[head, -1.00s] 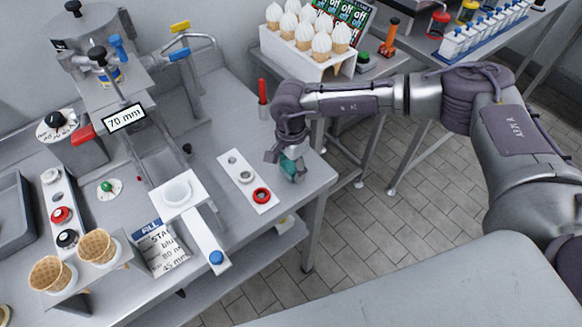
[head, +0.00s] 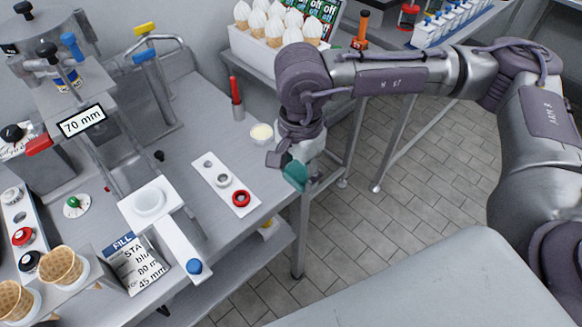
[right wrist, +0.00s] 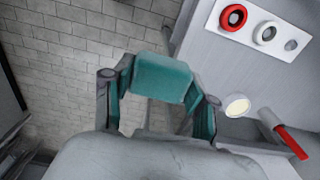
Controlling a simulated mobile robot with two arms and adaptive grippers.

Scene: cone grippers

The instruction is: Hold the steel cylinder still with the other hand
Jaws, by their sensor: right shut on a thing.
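My right gripper (head: 293,164) is shut on a teal block (head: 297,177), just off the right edge of the steel bench. In the right wrist view the teal block (right wrist: 163,78) sits between the fingers of my right gripper (right wrist: 160,95). Rounded steel parts of a filling machine (head: 38,38) stand at the upper left, far from the right gripper. I cannot tell for sure which part is the steel cylinder. My left gripper is not in view, and no hand touches the machine.
A white cup (head: 262,135) stands near the bench's back right, beside a red-handled tool (head: 236,95). A white strip (head: 222,178) holds several rings. Waffle cones (head: 62,265) stand at the lower left. Open tiled floor (head: 350,225) lies right of the bench.

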